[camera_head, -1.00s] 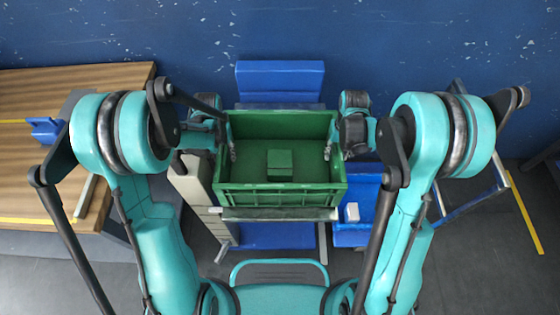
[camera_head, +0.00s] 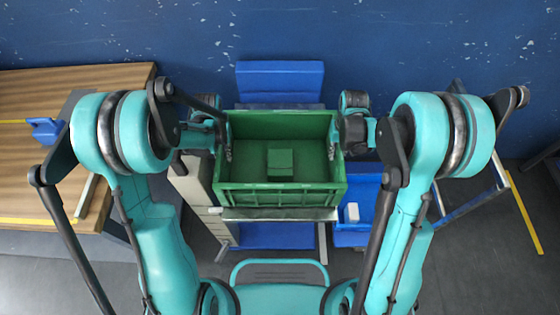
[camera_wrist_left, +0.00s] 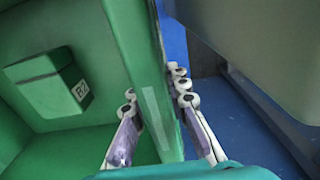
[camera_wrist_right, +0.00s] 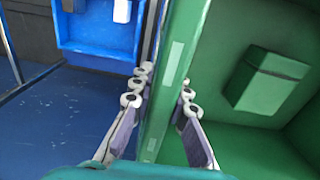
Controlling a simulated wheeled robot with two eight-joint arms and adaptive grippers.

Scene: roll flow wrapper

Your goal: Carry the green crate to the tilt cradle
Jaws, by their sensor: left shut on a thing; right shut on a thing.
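The green crate (camera_head: 283,196) is open-topped and sits in the middle of the head view, between my arms. A small green box (camera_head: 280,163) lies inside it; the left wrist view shows this box (camera_wrist_left: 50,85) with a "B2" label. My left gripper (camera_head: 229,150) is shut on the crate's left wall, one finger inside and one outside, as the left wrist view shows (camera_wrist_left: 157,95). My right gripper (camera_head: 333,150) is shut on the right wall the same way (camera_wrist_right: 162,88). A blue panel (camera_head: 280,78) stands behind the crate; I cannot tell whether it belongs to the tilt cradle.
A pale bar (camera_head: 280,214) runs along the crate's front. A blue tray (camera_head: 358,225) holding a white block (camera_head: 351,212) is at the right. A wooden table (camera_head: 40,90) stands left, and a blue-railed frame (camera_head: 480,195) right. The blue wall is behind.

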